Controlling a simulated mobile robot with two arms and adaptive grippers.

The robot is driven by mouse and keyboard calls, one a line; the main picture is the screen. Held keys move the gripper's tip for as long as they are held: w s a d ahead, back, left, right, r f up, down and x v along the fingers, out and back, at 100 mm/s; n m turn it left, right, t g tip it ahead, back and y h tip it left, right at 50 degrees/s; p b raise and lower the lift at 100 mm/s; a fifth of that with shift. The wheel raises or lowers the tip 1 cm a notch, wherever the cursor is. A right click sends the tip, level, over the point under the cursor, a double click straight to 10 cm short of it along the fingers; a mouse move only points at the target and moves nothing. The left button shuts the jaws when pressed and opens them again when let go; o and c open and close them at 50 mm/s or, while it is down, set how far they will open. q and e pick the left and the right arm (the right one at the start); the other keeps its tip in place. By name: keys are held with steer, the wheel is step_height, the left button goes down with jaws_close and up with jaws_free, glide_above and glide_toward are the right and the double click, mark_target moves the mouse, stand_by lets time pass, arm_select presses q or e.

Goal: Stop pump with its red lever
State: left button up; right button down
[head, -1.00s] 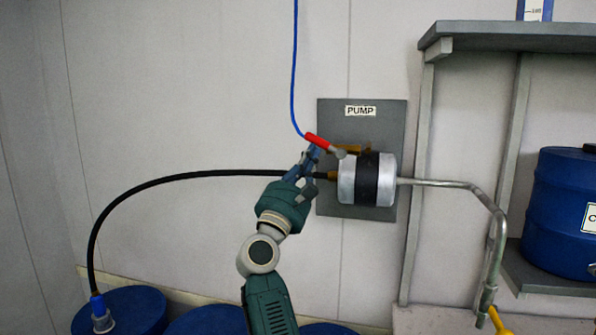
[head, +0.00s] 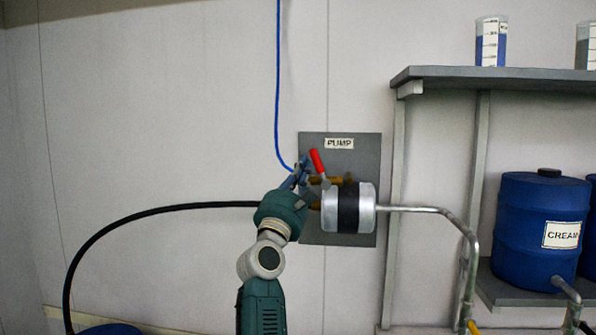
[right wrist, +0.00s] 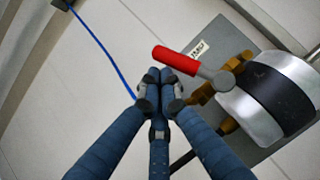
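The pump (head: 335,208) is a silver cylinder with a black band, mounted on a grey wall panel (head: 355,150) labelled PUMP. Its red lever (head: 317,161) points up, leaning slightly left, in the head view. My right gripper (head: 302,166) is just left of the lever. In the right wrist view the gripper (right wrist: 159,76) has its blue fingertips together with nothing between them. The lever's red handle (right wrist: 176,61) lies just beyond the fingertips there; I cannot tell whether they touch. My left gripper is not in view.
A blue hose (head: 277,80) hangs down to the pump, passing close to my right fingers. A black hose (head: 150,213) arcs in from the left. A metal pipe (head: 430,209) leaves to the right. Shelves (head: 450,78) with a blue CREAM barrel (head: 530,220) stand right.

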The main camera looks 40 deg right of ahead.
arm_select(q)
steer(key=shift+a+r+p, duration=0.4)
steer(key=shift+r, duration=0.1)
arm_select(e)
steer(key=shift+s+d+r, duration=0.35)
steer(key=shift+s+r, duration=0.05)
steer(key=shift+r, duration=0.15)
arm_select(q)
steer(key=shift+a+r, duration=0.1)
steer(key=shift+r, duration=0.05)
arm_select(e)
steer(key=shift+s+d+r, duration=0.1)
steer(key=shift+s, duration=0.05)
stand_by(0.3)
steer(key=v, duration=1.2)
